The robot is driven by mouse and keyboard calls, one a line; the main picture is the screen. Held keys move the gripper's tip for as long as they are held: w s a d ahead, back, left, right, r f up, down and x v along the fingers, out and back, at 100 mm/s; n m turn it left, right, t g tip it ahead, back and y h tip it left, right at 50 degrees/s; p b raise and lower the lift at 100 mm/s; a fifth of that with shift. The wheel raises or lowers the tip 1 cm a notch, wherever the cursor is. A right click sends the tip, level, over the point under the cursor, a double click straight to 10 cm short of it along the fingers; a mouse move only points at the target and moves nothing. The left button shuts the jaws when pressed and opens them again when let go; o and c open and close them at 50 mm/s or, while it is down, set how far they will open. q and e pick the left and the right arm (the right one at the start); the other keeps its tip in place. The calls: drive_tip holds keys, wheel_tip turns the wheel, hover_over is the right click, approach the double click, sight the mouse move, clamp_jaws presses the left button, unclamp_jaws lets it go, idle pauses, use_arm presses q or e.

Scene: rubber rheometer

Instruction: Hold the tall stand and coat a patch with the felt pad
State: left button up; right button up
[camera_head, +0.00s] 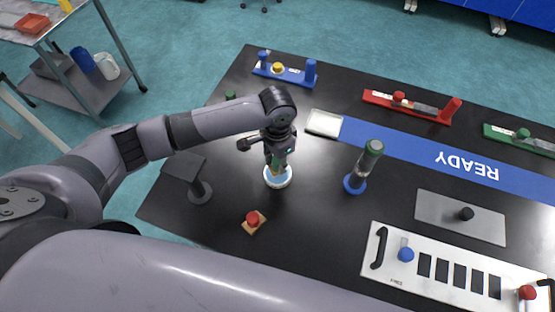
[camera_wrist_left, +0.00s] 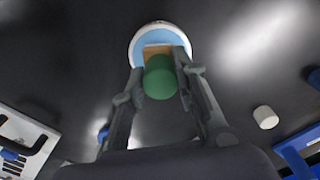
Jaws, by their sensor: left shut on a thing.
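My left gripper (camera_head: 276,168) points down at the middle of the black table. In the left wrist view, its fingers (camera_wrist_left: 162,75) are shut on the green knob (camera_wrist_left: 160,80) of a pad with a tan block (camera_wrist_left: 156,50). The pad is over a round white dish (camera_head: 289,184) with a light blue inside (camera_wrist_left: 146,40); I cannot tell whether it touches. A dark stand (camera_head: 184,166) with a square top and round base stands upright to the left. Which stand is the tall one is unclear. My right gripper is not in view.
A red-knobbed block (camera_head: 253,219) lies in front of the dish. A grey-green cylinder (camera_head: 369,158) on a blue base stands to the right.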

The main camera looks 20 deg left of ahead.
use_arm(q)
drive_tip(key=shift+f, duration=0.5)
idle(0.4)
drive_tip(key=shift+s+f+p, duration=0.15)
drive_tip(key=shift+p, duration=0.15)
idle(2.0)
wheel_tip(320, 180, up, 7)
drive_tip(key=p, duration=0.8)
drive_tip(key=shift+r+p, duration=0.2)
drive_tip(key=shift+p, duration=0.15)
drive_tip(key=shift+f, duration=0.1)
idle(0.5)
